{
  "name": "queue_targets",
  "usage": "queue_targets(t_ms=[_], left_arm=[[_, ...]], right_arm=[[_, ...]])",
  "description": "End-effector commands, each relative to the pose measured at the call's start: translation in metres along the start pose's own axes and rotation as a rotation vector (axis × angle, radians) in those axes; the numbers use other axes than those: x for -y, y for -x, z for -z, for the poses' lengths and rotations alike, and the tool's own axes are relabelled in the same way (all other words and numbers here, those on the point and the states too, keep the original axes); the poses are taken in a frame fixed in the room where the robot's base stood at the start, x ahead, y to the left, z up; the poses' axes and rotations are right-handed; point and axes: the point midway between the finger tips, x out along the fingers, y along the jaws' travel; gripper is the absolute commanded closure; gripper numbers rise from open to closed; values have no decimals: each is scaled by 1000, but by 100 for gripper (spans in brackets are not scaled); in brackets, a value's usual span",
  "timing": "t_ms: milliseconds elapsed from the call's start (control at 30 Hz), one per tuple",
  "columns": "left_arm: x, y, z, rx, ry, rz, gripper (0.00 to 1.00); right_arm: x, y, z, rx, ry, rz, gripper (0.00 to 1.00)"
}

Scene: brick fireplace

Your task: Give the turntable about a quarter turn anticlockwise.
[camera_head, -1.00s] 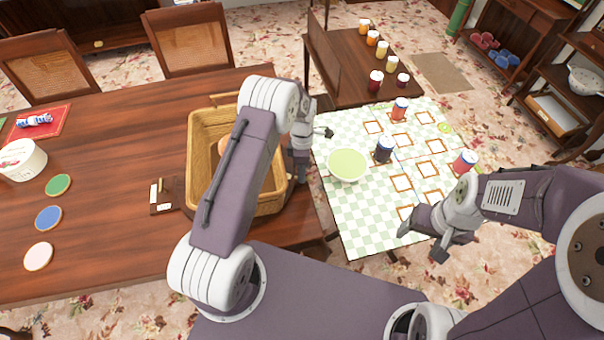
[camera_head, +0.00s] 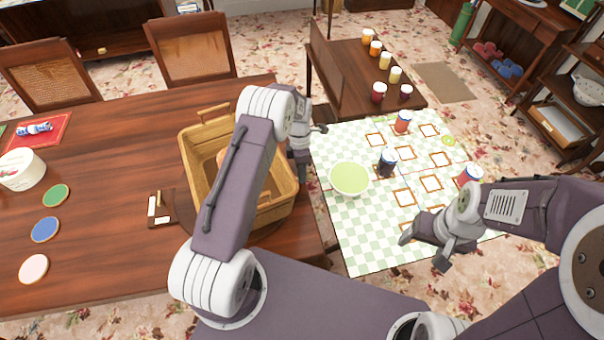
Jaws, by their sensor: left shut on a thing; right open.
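The turntable (camera_head: 262,232) is a dark round disc on the wooden table, mostly hidden under a wicker basket (camera_head: 192,172). The basket stands tilted in plan, its far handle toward the upper left, with a brownish item partly visible inside. My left arm crosses in front of the basket. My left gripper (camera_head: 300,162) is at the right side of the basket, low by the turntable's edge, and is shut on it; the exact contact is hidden. My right gripper (camera_head: 424,250) is open and empty above the near part of the checked cloth.
A checked cloth (camera_head: 360,235) holds a pale green bowl (camera_head: 350,179), a dark can (camera_head: 387,162) and red cans. Coloured coasters (camera_head: 45,229) and a white tub (camera_head: 20,169) are farther left. Small jars (camera_head: 383,60) stand behind.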

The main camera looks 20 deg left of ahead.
Motion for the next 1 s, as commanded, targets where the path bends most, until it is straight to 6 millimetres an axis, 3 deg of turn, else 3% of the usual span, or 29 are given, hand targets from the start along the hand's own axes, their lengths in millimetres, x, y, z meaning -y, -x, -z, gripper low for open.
queue_targets(t_ms=[267,300,367,700,767,1000], left_arm=[[0,0,0,1,1,-1,100],[0,0,0,1,0,-1,86],[0,0,0,1,0,-1,70],[0,2,0,1,0,-1,68],[-1,10,0,2,0,-4,68],[-1,62,-1,2,-1,-5,68]], right_arm=[[0,0,0,0,0,0,27],[0,0,0,0,0,0,27],[0,0,0,0,0,0,27],[0,0,0,0,0,0,27],[0,-1,0,0,0,0,27],[0,-4,0,0,0,0,27]])
